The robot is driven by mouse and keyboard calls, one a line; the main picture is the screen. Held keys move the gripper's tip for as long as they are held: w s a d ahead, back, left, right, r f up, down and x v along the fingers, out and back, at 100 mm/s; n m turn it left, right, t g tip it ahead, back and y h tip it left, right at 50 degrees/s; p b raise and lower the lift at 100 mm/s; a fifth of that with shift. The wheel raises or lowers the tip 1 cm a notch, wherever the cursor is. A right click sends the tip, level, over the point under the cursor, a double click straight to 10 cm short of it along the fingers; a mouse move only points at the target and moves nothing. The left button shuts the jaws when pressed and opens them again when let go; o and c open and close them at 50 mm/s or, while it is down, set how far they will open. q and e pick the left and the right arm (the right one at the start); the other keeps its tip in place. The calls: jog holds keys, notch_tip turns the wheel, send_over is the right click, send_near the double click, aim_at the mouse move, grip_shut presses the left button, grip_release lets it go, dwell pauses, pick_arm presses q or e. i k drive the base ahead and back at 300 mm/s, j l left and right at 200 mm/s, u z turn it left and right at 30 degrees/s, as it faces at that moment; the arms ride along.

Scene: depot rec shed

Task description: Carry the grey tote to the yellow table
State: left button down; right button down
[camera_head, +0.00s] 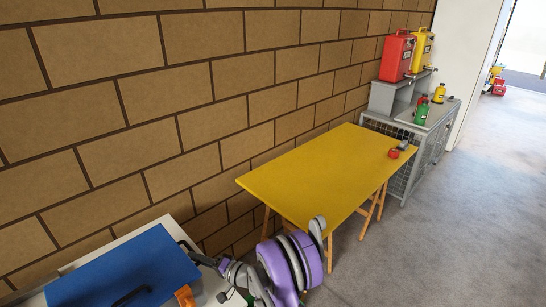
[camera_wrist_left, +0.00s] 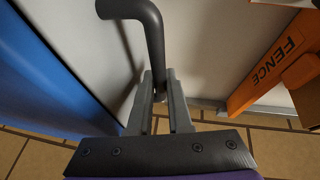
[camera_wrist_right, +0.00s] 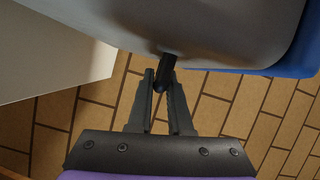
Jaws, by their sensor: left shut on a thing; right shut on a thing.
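The grey tote (camera_wrist_right: 225,22) shows in the right wrist view, with blue (camera_wrist_right: 303,50) along its edge. In the head view its blue top (camera_head: 125,272) lies at the lower left, with dark handles on two sides. My right gripper (camera_wrist_right: 160,85) is shut on a dark handle of it; in the head view the purple wrist is right of the tote. My left gripper (camera_wrist_left: 160,88) is shut on a bent dark handle (camera_wrist_left: 153,35), and is outside the head view. The yellow table (camera_head: 305,175) stands beyond the tote, along the wall.
A red item (camera_head: 394,153) and a grey item (camera_head: 404,145) lie at the table's far right corner. A grey bench (camera_head: 435,118) with red (camera_head: 397,57) and yellow (camera_head: 422,50) containers stands beyond. An orange piece marked FENCE (camera_wrist_left: 270,60) is near the tote. Floor at right is clear.

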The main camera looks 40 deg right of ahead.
aim_at(333, 189)
jog(key=i+l, duration=0.1)
jog(key=l, duration=1.6)
jog(key=i+l, duration=0.15)
jog(key=l, duration=1.55)
jog(key=i+l, duration=0.15)
jog(key=l, duration=0.7)
